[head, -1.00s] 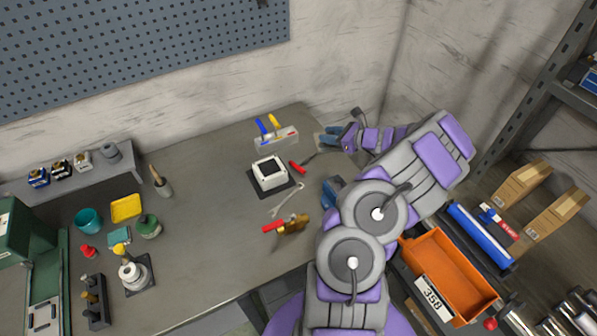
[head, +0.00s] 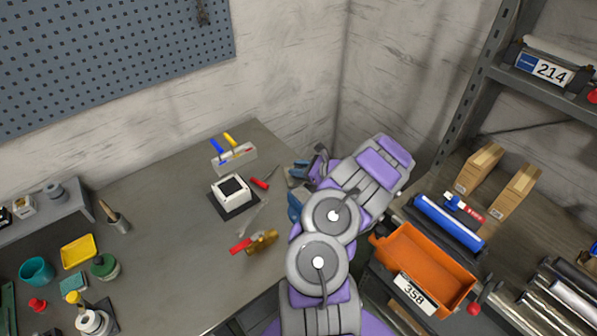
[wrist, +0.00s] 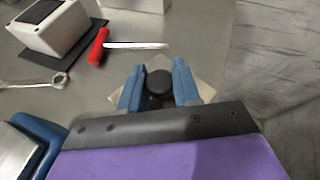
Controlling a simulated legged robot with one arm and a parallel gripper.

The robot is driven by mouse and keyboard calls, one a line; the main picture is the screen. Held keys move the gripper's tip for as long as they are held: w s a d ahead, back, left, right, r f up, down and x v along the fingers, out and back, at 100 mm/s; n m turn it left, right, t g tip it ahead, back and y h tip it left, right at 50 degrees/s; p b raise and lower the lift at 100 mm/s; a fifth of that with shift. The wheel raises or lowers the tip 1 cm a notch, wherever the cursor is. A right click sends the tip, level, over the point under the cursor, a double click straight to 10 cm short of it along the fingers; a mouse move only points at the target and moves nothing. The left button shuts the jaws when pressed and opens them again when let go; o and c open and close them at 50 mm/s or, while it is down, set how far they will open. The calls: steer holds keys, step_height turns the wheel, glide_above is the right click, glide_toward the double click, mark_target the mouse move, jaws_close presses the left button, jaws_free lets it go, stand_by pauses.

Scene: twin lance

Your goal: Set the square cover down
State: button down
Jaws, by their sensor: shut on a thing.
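My gripper (wrist: 158,88) is shut on the black round knob of the square cover (wrist: 204,90), a pale beige plate whose corners show past the blue fingers in the wrist view. In the head view my gripper (head: 300,168) is at the right of the workbench, partly hidden by my arm. I cannot tell whether the cover touches the bench. A white square box (head: 232,194) with a dark top stands on a black mat, left of my gripper. The box also shows at the upper left of the wrist view (wrist: 55,36).
A red-handled screwdriver (head: 260,183) lies between the box and my gripper. A wrench (head: 252,218) and a brass tool with a red handle (head: 262,243) lie nearer. An orange bin (head: 425,262) is at right. The bench's middle left is clear.

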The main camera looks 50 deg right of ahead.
steer(key=shift+f, duration=0.4)
steer(key=shift+r, duration=0.1)
steer(key=c, duration=0.8)
jaws_free()
